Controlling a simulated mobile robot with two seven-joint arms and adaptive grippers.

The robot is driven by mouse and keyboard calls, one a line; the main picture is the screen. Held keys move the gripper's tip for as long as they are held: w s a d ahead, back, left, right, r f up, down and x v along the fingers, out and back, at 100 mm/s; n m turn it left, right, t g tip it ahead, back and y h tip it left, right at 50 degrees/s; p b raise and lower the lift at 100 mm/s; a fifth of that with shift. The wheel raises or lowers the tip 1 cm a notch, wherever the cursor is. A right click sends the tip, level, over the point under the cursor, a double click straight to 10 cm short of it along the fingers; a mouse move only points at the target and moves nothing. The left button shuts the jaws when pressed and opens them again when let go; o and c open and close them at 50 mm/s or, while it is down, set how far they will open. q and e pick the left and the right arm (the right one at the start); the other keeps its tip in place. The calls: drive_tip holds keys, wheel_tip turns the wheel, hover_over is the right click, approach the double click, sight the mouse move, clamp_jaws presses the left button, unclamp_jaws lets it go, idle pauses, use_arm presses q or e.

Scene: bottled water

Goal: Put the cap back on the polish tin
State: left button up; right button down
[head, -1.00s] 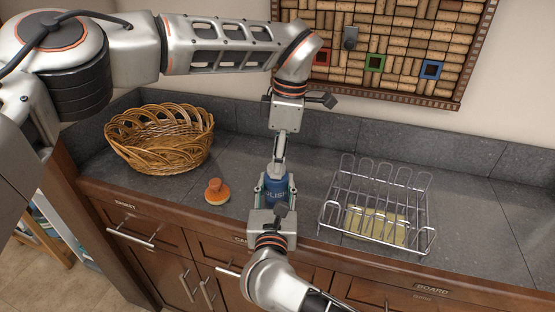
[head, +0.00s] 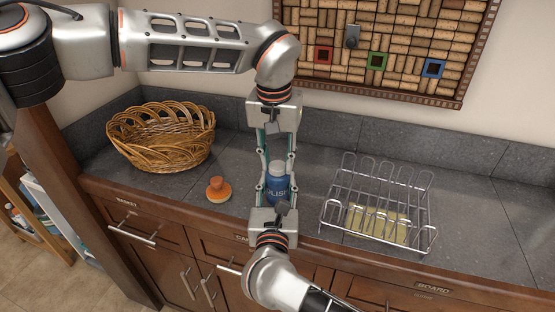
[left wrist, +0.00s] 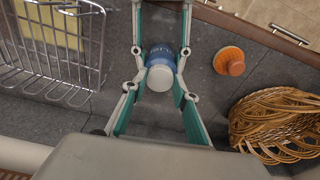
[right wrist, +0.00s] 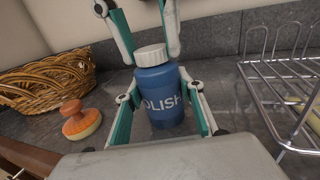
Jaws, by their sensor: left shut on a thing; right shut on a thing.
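The blue polish tin (head: 278,188) stands upright near the counter's front edge, its lettering partly covered. The right wrist view shows the tin (right wrist: 161,95) larger. My right gripper (head: 278,197) is shut on the tin's body from the front. The pale ribbed cap (right wrist: 151,55) sits level at the top of the tin, with no clear gap seen; its threads are hidden. My left gripper (head: 278,163) comes from the back and is shut on the cap, one finger on each side. The left wrist view shows the cap (left wrist: 161,77) between the fingers.
An orange-handled round brush (head: 218,190) lies left of the tin. A wicker basket (head: 160,138) stands farther left. A wire rack (head: 378,205) with a yellow-green piece inside stands at right. The counter between them is clear.

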use_arm(q)
drive_tip(key=o, duration=0.7)
drive_tip(key=shift+o, duration=0.2)
wheel_tip(320, 180, up, 12)
drive_tip(key=s, duration=0.1)
drive_tip(key=shift+s+a, duration=0.15)
drive_tip(key=shift+s, duration=0.05)
use_arm(e)
drive_tip(key=c, duration=1.2)
unclamp_jaws()
drive_tip(key=shift+c, duration=0.2)
drive_tip(key=s, duration=1.2)
drive_tip(key=shift+a, duration=0.35)
